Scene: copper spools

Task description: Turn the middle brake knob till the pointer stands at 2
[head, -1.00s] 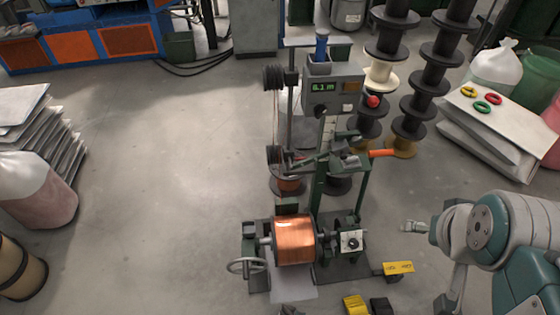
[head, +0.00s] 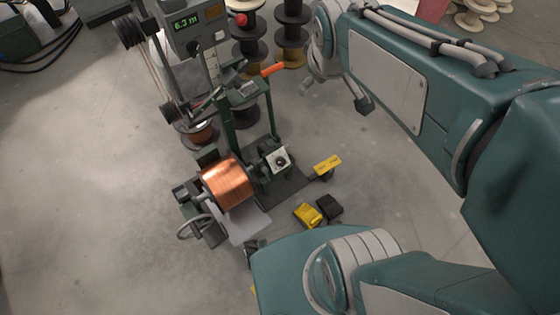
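A white dial plate (head: 272,154) with a dark brake knob (head: 281,161) stands on the winding machine, to the right of the copper spool (head: 227,183). I make out only this one knob, and its pointer and numbers are too small to read. My gripper (head: 334,97) is above and to the right of the dial plate, apart from it. Its fingers are spread and nothing shows between them. My arm covers much of the right side of the head view.
A handwheel (head: 194,227) is left of the copper spool. A yellow block (head: 308,214) and a black block (head: 329,207) lie on the floor. An orange handle (head: 273,69) sticks out above. Stacked dark spools (head: 292,30) stand behind.

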